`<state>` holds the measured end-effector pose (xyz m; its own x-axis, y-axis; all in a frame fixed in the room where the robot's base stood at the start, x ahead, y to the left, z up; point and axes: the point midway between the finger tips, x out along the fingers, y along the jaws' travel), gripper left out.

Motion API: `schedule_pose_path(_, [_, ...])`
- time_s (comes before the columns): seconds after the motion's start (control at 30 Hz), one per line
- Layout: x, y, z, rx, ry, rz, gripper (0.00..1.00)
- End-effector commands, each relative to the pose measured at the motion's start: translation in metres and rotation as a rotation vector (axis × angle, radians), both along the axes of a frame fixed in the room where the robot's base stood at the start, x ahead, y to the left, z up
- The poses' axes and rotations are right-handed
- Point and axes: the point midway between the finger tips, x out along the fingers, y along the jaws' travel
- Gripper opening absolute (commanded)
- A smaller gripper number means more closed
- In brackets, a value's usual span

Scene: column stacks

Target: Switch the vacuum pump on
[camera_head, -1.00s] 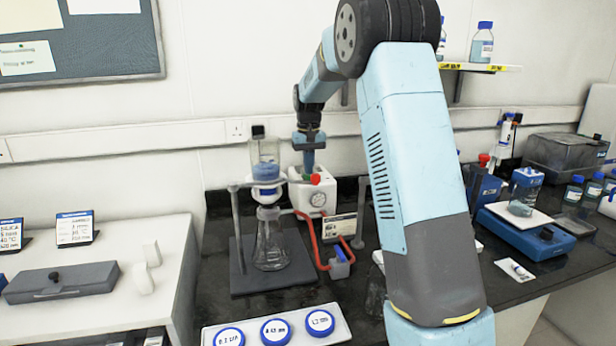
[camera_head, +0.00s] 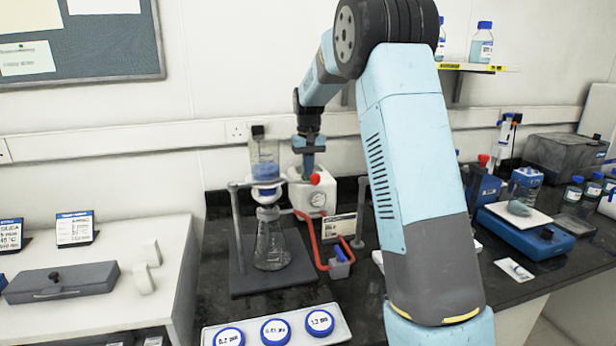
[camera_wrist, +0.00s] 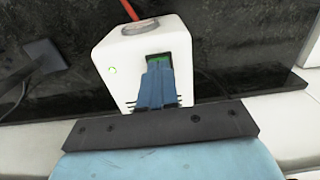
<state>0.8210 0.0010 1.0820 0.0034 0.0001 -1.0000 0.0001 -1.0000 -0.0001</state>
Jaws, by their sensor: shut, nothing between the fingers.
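My gripper (camera_head: 307,176) is shut and empty, pointing down at the pump's top. In the wrist view its blue fingertips (camera_wrist: 158,64) are at the switch and hide part of it. I cannot tell whether they touch it.
A filter flask (camera_head: 270,240) with a blue-filled funnel stands on a stand left of the pump. A red hose (camera_head: 313,243) runs in front of it. A white tray of blue-lidded discs (camera_head: 340,335) lies at the front. A balance (camera_head: 525,235) stands right.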

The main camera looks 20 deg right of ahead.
Motion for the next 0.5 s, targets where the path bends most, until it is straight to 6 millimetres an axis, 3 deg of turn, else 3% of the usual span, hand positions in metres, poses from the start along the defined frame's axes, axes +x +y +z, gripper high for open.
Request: schedule_pose_path(0.5, [0.000,0.000,0.026,0.000,0.003,0.000,0.00])
